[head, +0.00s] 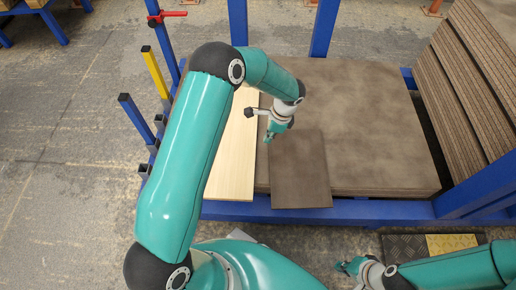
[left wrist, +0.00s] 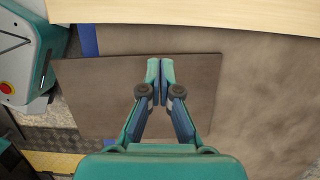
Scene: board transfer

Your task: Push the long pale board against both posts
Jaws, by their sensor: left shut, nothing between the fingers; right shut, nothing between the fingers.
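The long pale board (head: 238,150) lies lengthwise along the left side of the brown stack; my left arm hides part of it. It also crosses the top of the left wrist view (left wrist: 210,14). Two upright blue posts, the left one (head: 238,22) and the right one (head: 323,28), stand at the back edge. Whether the board touches a post is hidden by my arm. My left gripper (head: 267,138) is shut and empty, just right of the pale board, above a small brown board (head: 300,180). My right gripper (head: 343,267) is shut and empty at the front, low beside the frame.
The small brown board lies over the stack's front edge. A wide brown stack (head: 370,120) fills the blue frame (head: 350,211). Leaning brown boards (head: 468,90) stand at right. A yellow post (head: 155,72) and short blue posts line the left side. Grey floor lies open at far left.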

